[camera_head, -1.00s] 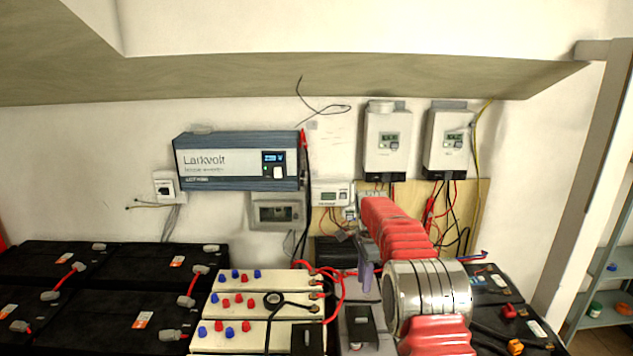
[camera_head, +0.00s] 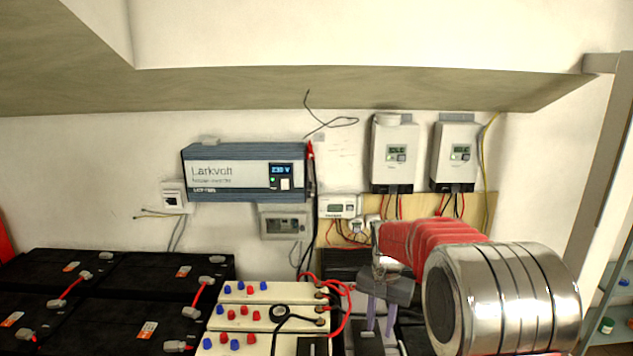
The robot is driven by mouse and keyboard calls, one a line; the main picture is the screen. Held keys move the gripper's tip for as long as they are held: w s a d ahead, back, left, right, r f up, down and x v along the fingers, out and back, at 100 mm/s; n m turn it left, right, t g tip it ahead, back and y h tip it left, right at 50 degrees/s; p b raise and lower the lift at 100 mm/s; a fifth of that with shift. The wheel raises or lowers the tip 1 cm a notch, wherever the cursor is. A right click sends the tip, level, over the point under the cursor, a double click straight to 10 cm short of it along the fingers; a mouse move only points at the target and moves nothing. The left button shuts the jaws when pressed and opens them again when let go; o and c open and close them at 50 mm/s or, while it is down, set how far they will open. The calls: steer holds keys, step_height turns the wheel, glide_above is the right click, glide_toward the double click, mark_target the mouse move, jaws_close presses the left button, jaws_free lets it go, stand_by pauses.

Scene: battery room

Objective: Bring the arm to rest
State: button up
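My arm, red with a large silver joint, comes in from the lower right and stretches over the right part of the battery bench. My gripper (camera_head: 381,315) hangs at its end, pointing down, with two purple fingers. A gap shows between the fingers and I see nothing held in it. The gripper is in front of the grey battery area, just right of the cream batteries (camera_head: 236,312). Whether the fingertips touch anything below cannot be told. The arm hides much of the right side of the bench.
Black batteries (camera_head: 111,298) with red links fill the left. Red cables (camera_head: 343,303) loop close to the gripper's left. A blue inverter (camera_head: 246,173) and two white controllers (camera_head: 396,153) (camera_head: 455,155) hang on the wall. A shelf post (camera_head: 603,150) stands at right.

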steer(key=s+r+n+t, duration=0.2)
steer(key=s+r, duration=0.2)
steer(key=s, duration=0.6)
steer(key=s+r+n+t, duration=0.1)
steer(key=s+r, duration=0.4)
steer(key=s, duration=0.6)
steer(key=s+r+n+t, duration=0.2)
steer(key=s+r, duration=0.2)
steer(key=s, duration=0.7)
steer(key=shift+r+n+t, duration=0.3)
steer(key=shift+r+n, duration=0.1)
steer(key=shift+s+a, duration=0.1)
steer(key=shift+s, duration=0.1)
